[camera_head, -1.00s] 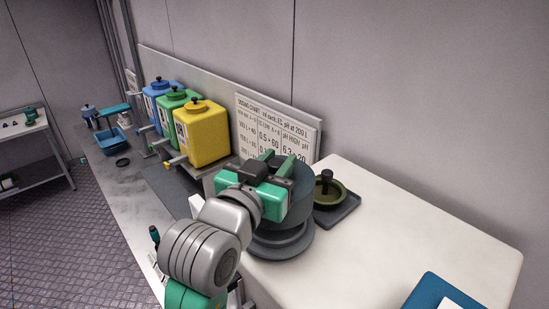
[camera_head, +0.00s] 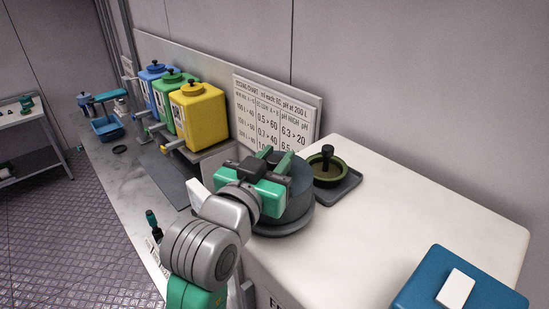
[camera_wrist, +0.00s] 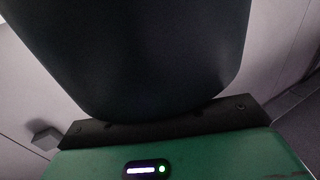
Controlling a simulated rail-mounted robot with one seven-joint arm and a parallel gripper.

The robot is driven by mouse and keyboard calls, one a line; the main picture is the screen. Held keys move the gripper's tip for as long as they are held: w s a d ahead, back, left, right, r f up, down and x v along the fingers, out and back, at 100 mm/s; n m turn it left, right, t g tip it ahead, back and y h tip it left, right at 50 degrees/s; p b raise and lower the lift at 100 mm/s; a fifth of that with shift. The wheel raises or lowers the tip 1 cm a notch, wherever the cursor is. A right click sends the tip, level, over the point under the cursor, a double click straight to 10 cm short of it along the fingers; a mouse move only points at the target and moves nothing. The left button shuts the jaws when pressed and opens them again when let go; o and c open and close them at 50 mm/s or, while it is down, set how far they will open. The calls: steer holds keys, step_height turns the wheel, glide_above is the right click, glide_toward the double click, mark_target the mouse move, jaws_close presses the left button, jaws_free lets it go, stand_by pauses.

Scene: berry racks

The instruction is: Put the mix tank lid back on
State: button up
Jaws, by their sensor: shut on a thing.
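My gripper (camera_head: 272,165) is at the middle of the camera_head view, shut on a dark grey round piece (camera_head: 298,190) that looks like the mix tank lid. The piece is over a wider dark grey round rim (camera_head: 284,229) on the white top, which looks like the mix tank. My gripper hides part of both, and I cannot tell whether they touch. In the wrist view a large dark rounded shape (camera_wrist: 150,50) fills the space before my gripper.
An olive round piece with a black knob (camera_head: 327,168) sits on a dark tray (camera_head: 340,194) close to the right. Yellow (camera_head: 203,118), green and blue canisters stand at left behind. A blue box (camera_head: 425,280) is front right. The white top (camera_head: 420,200) is largely clear.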

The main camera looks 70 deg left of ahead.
steer(key=shift+f, duration=0.3)
steer(key=o, duration=1.1)
steer(key=b+v, duration=0.1)
steer(key=v, duration=0.6)
steer(key=shift+s+d+b, duration=0.25)
steer(key=shift+s+b, duration=0.05)
steer(key=shift+b, duration=0.05)
steer(key=w+d+r+m+t+h+p, duration=0.25)
steer(key=w+d+r, duration=0.35)
steer(key=d, duration=0.3)
steer(key=w+d+r+m+t+h+p, duration=0.2)
steer(key=w+d+r+t, duration=0.2)
steer(key=w+d+r, duration=0.45)
steer(key=s+d+r+m+t+h+p, duration=0.1)
steer(key=d+r+m+t+h, duration=0.1)
steer(key=d, duration=0.8)
steer(key=s+d+r+m+t+h, duration=0.1)
steer(key=d+r+h, duration=0.4)
steer(key=d, duration=0.5)
steer(key=shift+s+r+m+t+p, duration=0.3)
steer(key=shift+m+t+p, duration=0.15)
steer(key=shift+t, duration=0.6)
